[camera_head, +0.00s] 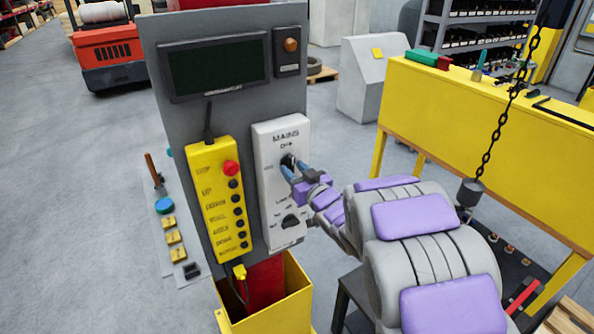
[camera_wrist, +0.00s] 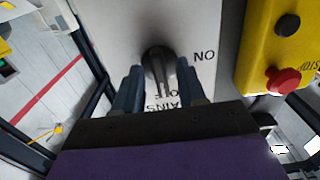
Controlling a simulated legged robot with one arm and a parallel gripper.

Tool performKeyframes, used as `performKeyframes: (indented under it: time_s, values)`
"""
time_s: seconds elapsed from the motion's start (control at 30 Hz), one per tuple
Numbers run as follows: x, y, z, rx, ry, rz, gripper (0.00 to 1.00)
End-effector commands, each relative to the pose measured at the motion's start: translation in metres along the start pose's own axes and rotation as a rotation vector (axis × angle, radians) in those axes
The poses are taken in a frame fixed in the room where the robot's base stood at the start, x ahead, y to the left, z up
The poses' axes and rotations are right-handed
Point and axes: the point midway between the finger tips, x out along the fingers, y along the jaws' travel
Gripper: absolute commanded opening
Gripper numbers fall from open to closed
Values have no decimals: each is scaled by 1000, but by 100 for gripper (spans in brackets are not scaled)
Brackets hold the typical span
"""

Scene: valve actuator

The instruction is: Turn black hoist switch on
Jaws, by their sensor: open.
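A white switch panel (camera_head: 262,147) marked MAINS stands on a grey post and carries two black rotary knobs. The upper black knob (camera_head: 288,159) is partly covered by my blue fingers in the head view. In the wrist view, this knob (camera_wrist: 156,65) sits between my fingertips, its grip bar pointing roughly toward the MAINS lettering. An ON label is to its right there. My gripper (camera_head: 294,170) is open, one finger on each side of the knob; contact cannot be told. It also shows in the wrist view (camera_wrist: 159,80). The lower black knob (camera_head: 290,221) is uncovered.
A yellow pendant (camera_head: 215,198) with a red button (camera_head: 230,168) hangs left of the panel. A dark display (camera_head: 213,68) is above. A yellow workbench (camera_head: 480,135) and a hanging chain (camera_head: 500,120) are at the right.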

Motion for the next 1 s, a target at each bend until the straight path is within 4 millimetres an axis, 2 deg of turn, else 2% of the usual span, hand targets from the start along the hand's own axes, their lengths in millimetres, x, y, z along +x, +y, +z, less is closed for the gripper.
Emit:
performKeyframes:
  time_s: [0.3, 0.73, 1.0]
  values:
    - [-2, 8, -2, 6, 6, 0, 40]
    - [0, 6, -2, 4, 5, 3, 0]
    - [1, 6, -1, 3, 4, 1, 0]
